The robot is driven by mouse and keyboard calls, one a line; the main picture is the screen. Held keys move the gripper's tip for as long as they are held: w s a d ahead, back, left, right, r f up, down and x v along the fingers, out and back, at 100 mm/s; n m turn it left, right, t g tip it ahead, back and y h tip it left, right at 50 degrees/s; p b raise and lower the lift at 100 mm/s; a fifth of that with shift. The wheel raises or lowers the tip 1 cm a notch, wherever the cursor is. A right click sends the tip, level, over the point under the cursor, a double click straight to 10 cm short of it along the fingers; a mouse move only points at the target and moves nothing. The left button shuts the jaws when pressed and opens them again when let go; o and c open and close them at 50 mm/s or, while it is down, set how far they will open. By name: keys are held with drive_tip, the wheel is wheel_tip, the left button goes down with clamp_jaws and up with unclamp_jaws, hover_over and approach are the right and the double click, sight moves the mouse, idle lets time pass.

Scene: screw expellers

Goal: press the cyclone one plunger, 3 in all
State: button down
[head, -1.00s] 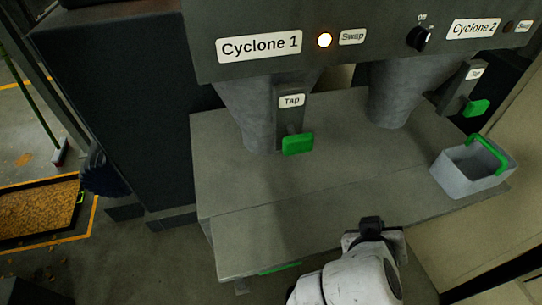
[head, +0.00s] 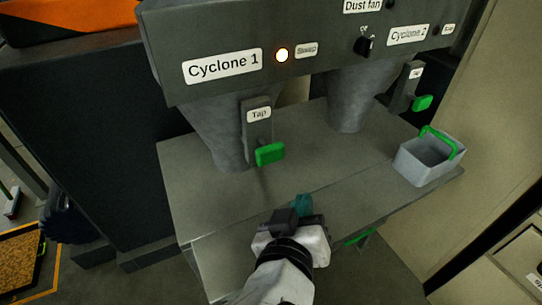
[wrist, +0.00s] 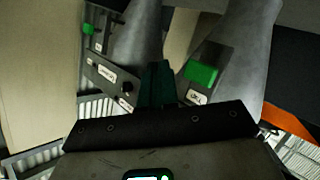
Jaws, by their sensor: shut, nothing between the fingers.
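The cyclone one plunger shows as a green block (head: 269,154) on a dark bracket labelled "Tap", beside the grey cone under the "Cyclone 1" sign (head: 222,66). It also shows in the wrist view (wrist: 201,73), right of the fingers. My gripper (head: 303,204) is in front of the block, lower and to its right in the head view, apart from it. Its teal fingers (wrist: 157,85) are shut and empty. A round light (head: 282,55) beside the sign glows.
A second cone with its own green block (head: 422,102) stands to the right. A grey bin (head: 418,165) with a green handle sits at the bench's right end. The grey bench (head: 193,205) is clear near cyclone one. A dark cabinet stands left.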

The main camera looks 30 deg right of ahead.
sight(274, 158)
drive_tip(key=w, duration=0.8)
drive_tip(key=shift+w, duration=0.35)
drive_tip(key=shift+w, duration=0.1)
idle(1.8)
drive_tip(key=shift+w, duration=0.3)
drive_tip(key=shift+w+b, duration=0.4)
drive_tip(key=shift+w, duration=0.75)
idle(1.2)
drive_tip(key=shift+s, duration=1.6)
drive_tip(key=shift+s+p, duration=0.4)
drive_tip(key=shift+s, duration=2.1)
